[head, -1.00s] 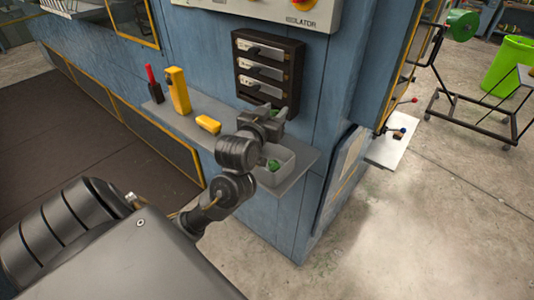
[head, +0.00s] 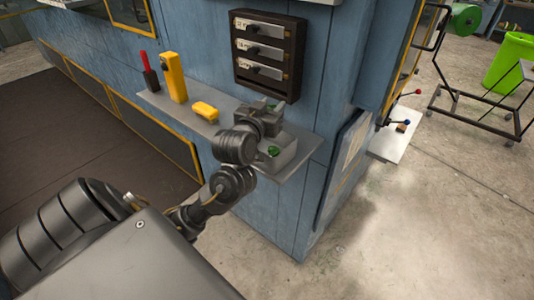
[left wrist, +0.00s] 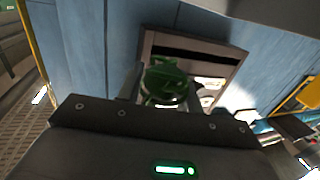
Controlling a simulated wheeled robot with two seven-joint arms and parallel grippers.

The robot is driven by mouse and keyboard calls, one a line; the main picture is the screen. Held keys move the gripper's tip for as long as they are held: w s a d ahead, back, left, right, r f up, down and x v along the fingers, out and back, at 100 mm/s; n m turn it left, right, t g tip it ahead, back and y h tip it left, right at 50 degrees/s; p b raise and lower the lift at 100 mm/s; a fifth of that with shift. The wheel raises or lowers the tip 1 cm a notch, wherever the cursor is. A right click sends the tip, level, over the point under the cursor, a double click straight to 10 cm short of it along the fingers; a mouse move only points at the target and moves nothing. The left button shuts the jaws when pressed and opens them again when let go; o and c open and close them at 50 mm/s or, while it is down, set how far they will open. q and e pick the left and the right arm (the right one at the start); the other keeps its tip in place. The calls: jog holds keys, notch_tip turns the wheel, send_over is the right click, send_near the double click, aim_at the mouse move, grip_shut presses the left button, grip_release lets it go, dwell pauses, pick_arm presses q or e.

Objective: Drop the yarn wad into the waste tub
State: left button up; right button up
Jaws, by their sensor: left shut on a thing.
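A dark green yarn wad (left wrist: 165,82) sits between the fingers of my left gripper (left wrist: 163,92) in the left wrist view. In the head view my left gripper (head: 270,112) is over the right part of the grey wall shelf, and only a bit of green shows at its fingers. My right gripper is not in view.
A yellow block (head: 205,111), a yellow upright holder (head: 175,78) and a red-handled tool (head: 147,68) stand along the shelf (head: 160,103) to the left. A dark rack (head: 268,55) hangs on the blue wall behind. A lime green bin (head: 508,62) stands far right.

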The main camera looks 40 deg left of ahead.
pick_arm(q)
jog(key=shift+f, duration=0.15)
jog(key=o, duration=1)
jog(key=shift+s, duration=0.1)
jog(key=shift+s+d, duration=0.1)
jog(key=shift+s, duration=0.15)
jog(key=p+v, duration=1)
jog(key=p, duration=0.1)
jog(key=shift+s, duration=0.1)
